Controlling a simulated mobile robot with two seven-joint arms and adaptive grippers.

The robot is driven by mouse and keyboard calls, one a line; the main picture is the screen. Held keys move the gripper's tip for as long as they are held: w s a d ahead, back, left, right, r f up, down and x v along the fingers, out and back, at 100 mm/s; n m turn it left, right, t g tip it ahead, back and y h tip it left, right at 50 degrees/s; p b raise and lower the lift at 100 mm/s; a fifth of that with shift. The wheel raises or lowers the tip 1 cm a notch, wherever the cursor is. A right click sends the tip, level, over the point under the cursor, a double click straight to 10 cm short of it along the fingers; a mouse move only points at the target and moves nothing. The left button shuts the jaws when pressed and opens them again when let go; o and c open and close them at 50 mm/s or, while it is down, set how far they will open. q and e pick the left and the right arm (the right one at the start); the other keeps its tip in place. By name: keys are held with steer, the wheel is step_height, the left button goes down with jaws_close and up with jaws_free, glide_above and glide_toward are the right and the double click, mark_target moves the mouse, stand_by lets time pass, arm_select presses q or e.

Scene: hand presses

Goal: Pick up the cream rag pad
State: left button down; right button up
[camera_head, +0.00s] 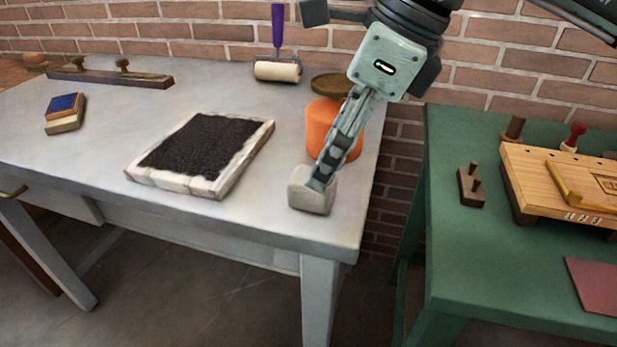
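The cream rag pad (312,200) is a small pale block near the front right corner of the grey table (230,225). One gripper, which I take to be my right (322,183), reaches down to it from the upper right. Its fingers point down and to the left, and the tip overlaps the pad's upper part. I see the fingers nearly edge-on, so the gap between them and any grip on the pad are hidden. The pad appears to be at the tabletop; I cannot tell whether it is lifted. My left gripper is out of view.
An orange cylinder (319,128) with a brownish lid stands just behind the fingers. A black inked slab (200,146) lies left of the pad. A roller (277,71) stands at the back. A gap separates the green table (470,262), which holds a wooden press bed (540,180).

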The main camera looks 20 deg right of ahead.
steer(key=shift+w+a+f, duration=0.1)
steer(key=shift+a+f, duration=0.05)
steer(key=shift+f, duration=0.35)
steer(key=x, duration=0.3)
steer(key=shift+w+a+f+p, duration=0.1)
steer(key=shift+w+f+p, duration=0.2)
steer(key=shift+p, duration=0.05)
steer(key=shift+w+a+f, duration=0.1)
steer(key=shift+a+f, duration=0.05)
steer(key=shift+f, duration=0.35)
steer(key=c, duration=1.2)
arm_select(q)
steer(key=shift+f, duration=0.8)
arm_select(e)
steer(key=shift+w, duration=0.1)
